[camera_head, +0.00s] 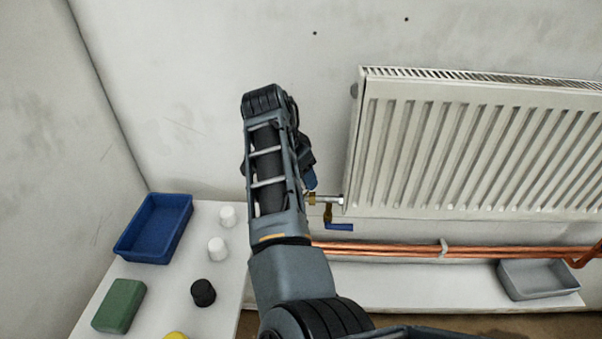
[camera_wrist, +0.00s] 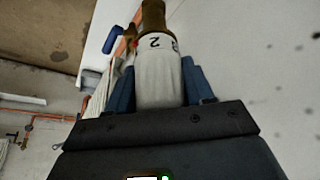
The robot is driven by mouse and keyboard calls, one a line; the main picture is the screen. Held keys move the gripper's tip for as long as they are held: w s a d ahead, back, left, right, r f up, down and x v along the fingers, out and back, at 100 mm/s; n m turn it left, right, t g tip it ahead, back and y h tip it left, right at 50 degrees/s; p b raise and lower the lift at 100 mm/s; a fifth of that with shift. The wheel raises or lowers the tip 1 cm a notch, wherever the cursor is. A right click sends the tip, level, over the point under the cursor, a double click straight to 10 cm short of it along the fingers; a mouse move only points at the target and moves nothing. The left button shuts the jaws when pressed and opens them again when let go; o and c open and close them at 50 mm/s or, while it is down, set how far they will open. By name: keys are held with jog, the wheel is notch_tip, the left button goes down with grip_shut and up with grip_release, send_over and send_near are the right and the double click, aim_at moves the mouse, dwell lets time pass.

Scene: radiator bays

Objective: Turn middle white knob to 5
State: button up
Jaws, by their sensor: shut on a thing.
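A white knob (camera_wrist: 158,82) with dark numerals sits on a brass valve body (camera_wrist: 153,16) in the wrist view. A "2" shows near its far rim, with part of another numeral to the right. A small red mark shows at the rim's left. My gripper (camera_wrist: 158,68) is shut on this knob, with a blue finger on each side. In the head view my arm hides the knob; only a bit of a blue finger (camera_head: 309,178) shows beside the brass fitting (camera_head: 323,199) at the radiator's lower left corner.
The white radiator (camera_head: 470,150) hangs at right above copper pipes (camera_head: 390,249). A blue-handled valve (camera_head: 339,227) hangs below the fitting. A bench at left holds a blue tray (camera_head: 121,248), two white caps (camera_head: 217,247), a black cap (camera_head: 203,292) and a green block (camera_head: 119,306). A grey tray (camera_head: 540,280) lies at right.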

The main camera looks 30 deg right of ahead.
jog(key=shift+r+p, duration=0.1)
jog(key=shift+p, duration=0.2)
jog(key=n+t+p, duration=0.1)
jog(key=n+p, duration=0.2)
jog(key=shift+r+n, duration=0.15)
jog(key=shift+n, duration=0.25)
jog(key=n+p, duration=0.1)
jog(key=n, duration=0.1)
jog(key=n+t+y+p, duration=0.1)
jog(key=n+p, duration=0.1)
jog(key=shift+w+n+t+y, duration=0.15)
jog(key=shift+n+t+y, duration=0.15)
jog(key=n, duration=0.1)
jog(key=n+y, duration=0.1)
jog(key=n, duration=0.1)
jog(key=n+t+y, duration=0.1)
jog(key=n, duration=0.1)
jog(key=shift+w+a+f+p, duration=0.1)
jog(key=shift+a+f+p, duration=0.15)
jog(key=shift+p, duration=0.1)
jog(key=n+y, duration=0.1)
jog(key=n, duration=0.2)
jog(key=n+y, duration=0.1)
jog(key=n, duration=0.2)
jog(key=shift+a, duration=0.2)
jog(key=shift+n, duration=0.3)
jog(key=o, duration=1)
